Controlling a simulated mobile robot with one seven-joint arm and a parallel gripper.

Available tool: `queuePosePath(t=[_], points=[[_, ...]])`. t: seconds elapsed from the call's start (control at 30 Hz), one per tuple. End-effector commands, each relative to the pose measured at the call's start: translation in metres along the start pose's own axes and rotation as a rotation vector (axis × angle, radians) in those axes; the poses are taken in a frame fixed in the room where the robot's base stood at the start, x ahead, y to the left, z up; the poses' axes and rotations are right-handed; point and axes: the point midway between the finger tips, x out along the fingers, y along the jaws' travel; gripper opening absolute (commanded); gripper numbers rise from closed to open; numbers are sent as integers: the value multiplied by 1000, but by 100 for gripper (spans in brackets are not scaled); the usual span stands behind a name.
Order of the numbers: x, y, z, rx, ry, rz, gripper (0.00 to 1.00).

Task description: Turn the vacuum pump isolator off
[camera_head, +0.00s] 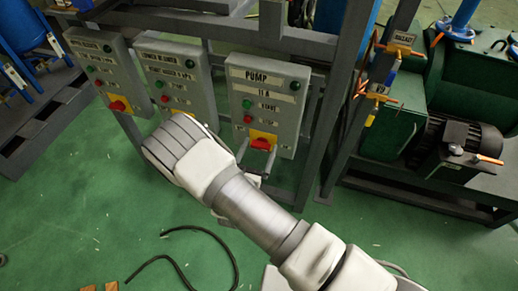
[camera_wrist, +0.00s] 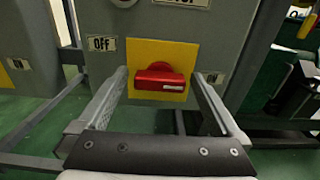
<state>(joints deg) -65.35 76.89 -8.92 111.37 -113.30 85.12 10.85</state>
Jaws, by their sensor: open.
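The vacuum pump isolator is a red rotary handle (camera_wrist: 160,77) on a yellow plate (camera_wrist: 178,52), low on the grey panel labelled PUMP (camera_head: 264,95). An OFF label (camera_wrist: 102,44) is left of the plate and an ON label (camera_wrist: 212,78) is at its lower right. The handle's bar lies roughly horizontal. My gripper (camera_wrist: 160,88) is open, with one finger on each side of the handle in the wrist view. I cannot tell whether either finger touches it. In the head view my gripper (camera_head: 257,160) is at the panel's lower edge, and the handle (camera_head: 261,144) shows between the fingers.
Two similar grey panels stand to the left, the middle one (camera_head: 172,72) partly behind my arm and the far-left one (camera_head: 97,62) with its own red switch (camera_head: 118,106). A green pump with a black motor (camera_head: 455,140) is at right. A black hose (camera_head: 190,255) lies on the floor.

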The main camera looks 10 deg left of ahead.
Motion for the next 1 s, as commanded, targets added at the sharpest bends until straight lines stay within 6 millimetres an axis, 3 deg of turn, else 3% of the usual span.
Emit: queuePosePath(t=[0.1, 0.53, 1.0], points=[[0, 0, 0, 0, 0, 0, 100], [0, 0, 0, 0, 0, -1, 23], [-1, 0, 0, -121, 0, 0, 22]])
